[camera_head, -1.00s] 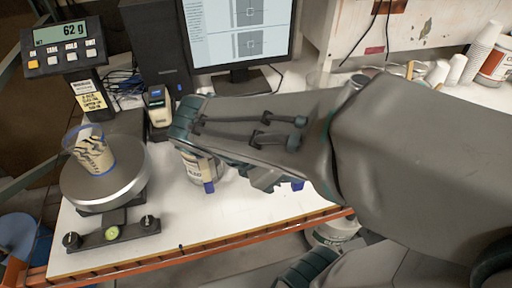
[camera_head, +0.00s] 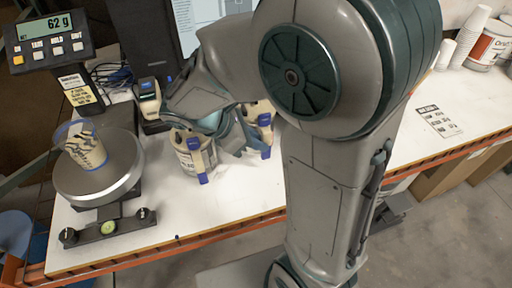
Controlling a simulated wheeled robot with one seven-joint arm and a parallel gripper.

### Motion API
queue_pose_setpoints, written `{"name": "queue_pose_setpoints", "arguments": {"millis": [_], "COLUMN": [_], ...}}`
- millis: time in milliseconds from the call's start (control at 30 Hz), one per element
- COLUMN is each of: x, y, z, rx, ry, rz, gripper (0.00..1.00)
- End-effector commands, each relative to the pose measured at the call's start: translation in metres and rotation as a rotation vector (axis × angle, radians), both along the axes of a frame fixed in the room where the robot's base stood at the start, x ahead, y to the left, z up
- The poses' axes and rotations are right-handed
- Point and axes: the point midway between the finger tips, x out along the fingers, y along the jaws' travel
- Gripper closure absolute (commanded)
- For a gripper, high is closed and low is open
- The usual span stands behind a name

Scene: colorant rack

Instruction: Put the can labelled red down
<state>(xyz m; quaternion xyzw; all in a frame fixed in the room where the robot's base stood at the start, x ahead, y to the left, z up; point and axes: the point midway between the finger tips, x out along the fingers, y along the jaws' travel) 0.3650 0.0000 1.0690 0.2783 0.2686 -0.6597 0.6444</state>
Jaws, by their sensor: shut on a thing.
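Two whitish cans with beige strips and blue ends show in the head view. The left can (camera_head: 189,158) stands upright on the white table; its dark lettering looks like part of "BLACK". The right can (camera_head: 262,110), taken as the can labelled red, is partly covered by my arm and gripper, and its label cannot be read. My gripper (camera_head: 238,138) is shut on this right can, just right of the left can. Its fingertips are partly hidden. I cannot tell whether the held can touches the table.
A round scale (camera_head: 75,185) with a patterned cup (camera_head: 84,150) stands at the left; its display (camera_head: 48,32) reads 62 g.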

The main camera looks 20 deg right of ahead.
Motion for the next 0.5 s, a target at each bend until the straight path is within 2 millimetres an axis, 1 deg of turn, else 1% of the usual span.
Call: {"name": "queue_pose_setpoints", "arguments": {"millis": [67, 200, 300, 500], "x": [0.001, 0.0, 0.0, 0.0], "y": [0.0, 0.0, 0.0, 0.0], "z": [-0.006, -0.025, -0.035, -0.039], "rx": [-0.002, -0.003, -0.003, -0.001], "ry": [0.001, 0.004, 0.001, -0.003], "rz": [-0.001, -0.001, -0.001, -0.001], "gripper": [1.0, 1.0, 1.0, 1.0]}}
